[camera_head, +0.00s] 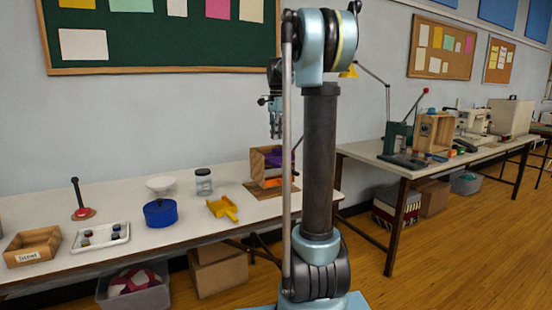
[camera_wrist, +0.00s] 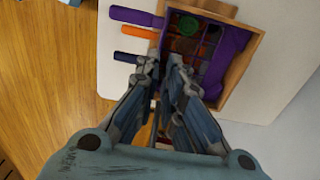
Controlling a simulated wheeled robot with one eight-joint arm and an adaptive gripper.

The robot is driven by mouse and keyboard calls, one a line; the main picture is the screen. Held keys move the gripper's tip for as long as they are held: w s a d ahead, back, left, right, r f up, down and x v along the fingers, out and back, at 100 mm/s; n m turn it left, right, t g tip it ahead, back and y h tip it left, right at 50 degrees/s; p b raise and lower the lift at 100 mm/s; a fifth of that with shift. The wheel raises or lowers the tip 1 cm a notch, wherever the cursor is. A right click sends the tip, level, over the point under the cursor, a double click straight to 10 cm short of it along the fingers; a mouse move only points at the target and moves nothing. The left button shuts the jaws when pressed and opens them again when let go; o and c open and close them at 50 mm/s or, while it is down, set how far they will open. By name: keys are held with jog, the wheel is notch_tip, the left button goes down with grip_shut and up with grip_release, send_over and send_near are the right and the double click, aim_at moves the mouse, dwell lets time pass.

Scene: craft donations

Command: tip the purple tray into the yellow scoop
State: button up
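The purple tray (camera_head: 275,158) shows inside a small wooden box on the table, behind my arm. In the wrist view, purple surfaces (camera_wrist: 228,55) show inside the box, with a round green item and compartments; my fingers partly cover them. The yellow scoop (camera_head: 222,208) lies on the table left of the box; I cannot make it out in the wrist view. My gripper (camera_head: 275,132) points down, raised above the table near the box. In the wrist view its fingertips (camera_wrist: 161,68) are apart with nothing seen between them, beside the box's left side.
Purple, orange and dark bars (camera_wrist: 137,32) stick out left of the wooden box (camera_wrist: 252,60). A glass jar (camera_head: 203,182), blue pot (camera_head: 160,213), white bowl (camera_head: 160,184), white tray (camera_head: 76,246) and wooden bin (camera_head: 33,263) stand further left on the table.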

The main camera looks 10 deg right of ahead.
notch_tip(320, 180, down, 11)
jog(key=shift+r, duration=0.2)
dwell(0.3)
grip_shut()
jog(key=shift+c, duration=0.9)
grip_release()
jog(key=shift+r, duration=0.25)
grip_shut()
jog(key=s+d, duration=0.2)
jog(key=s, duration=0.6)
jog(key=s+d, duration=0.3)
jog(key=s, duration=0.5)
jog(key=shift+d, duration=0.15)
dwell(0.6)
jog(key=shift+s, duration=0.1)
